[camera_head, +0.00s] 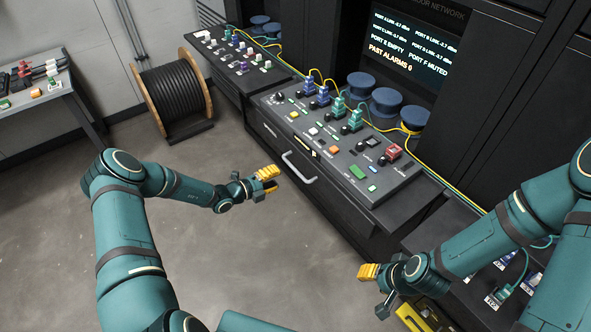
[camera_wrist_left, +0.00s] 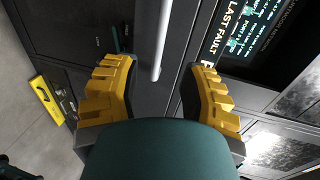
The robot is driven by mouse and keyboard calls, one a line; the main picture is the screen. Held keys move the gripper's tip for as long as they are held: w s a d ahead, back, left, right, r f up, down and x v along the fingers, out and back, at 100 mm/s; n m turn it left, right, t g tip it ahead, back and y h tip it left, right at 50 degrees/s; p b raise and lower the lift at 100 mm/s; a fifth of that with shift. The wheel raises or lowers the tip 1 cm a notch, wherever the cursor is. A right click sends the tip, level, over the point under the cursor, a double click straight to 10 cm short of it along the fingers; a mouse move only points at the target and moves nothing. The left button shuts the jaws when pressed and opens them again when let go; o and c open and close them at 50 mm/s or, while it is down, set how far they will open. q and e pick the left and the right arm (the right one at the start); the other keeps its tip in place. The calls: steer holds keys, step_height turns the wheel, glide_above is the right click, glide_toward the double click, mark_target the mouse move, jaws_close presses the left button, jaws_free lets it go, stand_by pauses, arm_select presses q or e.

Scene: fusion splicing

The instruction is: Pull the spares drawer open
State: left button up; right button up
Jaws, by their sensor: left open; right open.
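The spares drawer front (camera_head: 270,146) is dark and sits below the control console, apparently closed. Its pale bar handle (camera_head: 299,170) stands out from the front; the handle also shows in the left wrist view (camera_wrist_left: 162,40). My left gripper (camera_head: 272,179) is open and empty, just left of the handle and apart from it. In the left wrist view its two yellow fingers (camera_wrist_left: 157,78) are spread, with the handle's end between and beyond the tips. My right gripper (camera_head: 370,284) is open and empty, low and right of the drawer, near the cabinet's front edge.
The console (camera_head: 340,140) above the drawer carries buttons, plugs and cables. A cable reel (camera_head: 175,92) stands on the floor by the wall. A yellow object (camera_head: 415,318) lies near my right gripper. The floor (camera_head: 270,250) before the drawer is clear.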

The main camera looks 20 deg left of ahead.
mark_target(296, 169)
arm_select(q)
steer(key=x, duration=0.9)
jaws_close()
